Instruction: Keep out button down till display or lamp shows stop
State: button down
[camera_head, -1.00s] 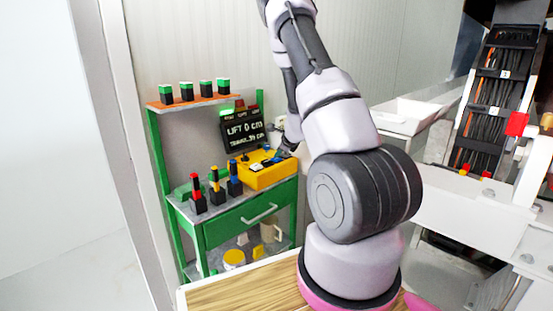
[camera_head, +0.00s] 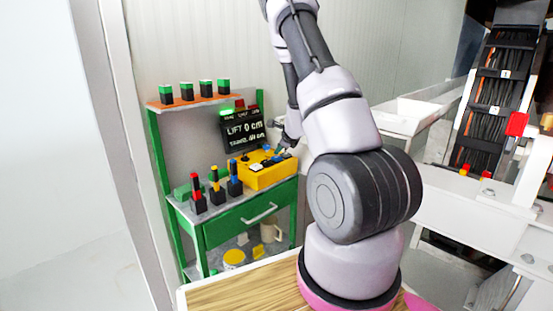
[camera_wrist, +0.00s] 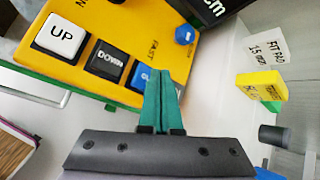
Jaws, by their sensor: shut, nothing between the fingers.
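The yellow control box (camera_head: 268,175) sits on the green cart, and fills the upper left of the wrist view (camera_wrist: 100,18). It has a white UP button (camera_wrist: 62,38), a black DOWN button (camera_wrist: 109,60) and a blue button (camera_wrist: 142,77) whose lettering is partly covered. My gripper (camera_wrist: 160,72) is shut and empty, its green fingertips over the right edge of the blue button; whether they press it I cannot tell. The dark display (camera_head: 244,132) reads LIFT 0 cm, with a small blurred travel line below. A lamp strip (camera_head: 238,110) above it shows green at its left.
Black posts with coloured tops (camera_head: 215,188) stand left of the box, and several green-topped ones (camera_head: 206,88) on the orange shelf. A blue knob (camera_wrist: 185,35) rises beside FAST lettering. A yellow block (camera_wrist: 262,86) and a FIT PAD label (camera_wrist: 266,48) lie right of my fingers.

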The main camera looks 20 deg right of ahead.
aim_at(278, 158)
jog(key=shift+r, duration=0.25)
jog(key=shift+r, duration=2.45)
jog(key=s+a+r+n+y, duration=0.3)
jog(key=s+a+r+n, duration=0.3)
jog(key=a+r, duration=0.4)
jog(key=s+a+r+n+y, duration=0.3)
jog(key=s+a+r+n, duration=0.3)
jog(key=r, duration=0.5)
jog(key=s+a+r+n+h, duration=0.1)
jog(key=s+r+n, duration=0.1)
jog(key=s, duration=0.6)
jog(key=s+r+n+g+h, duration=0.1)
jog(key=s+r+n+h, duration=0.1)
jog(key=s+n, duration=0.3)
jog(key=s+a+r+n+g+h, duration=0.1)
jog(key=s+n, duration=0.2)
jog(key=s, duration=0.7)
jog(key=shift+s+a+r, duration=0.3)
jog(key=shift+s+r, duration=0.05)
jog(key=shift+r, duration=0.05)
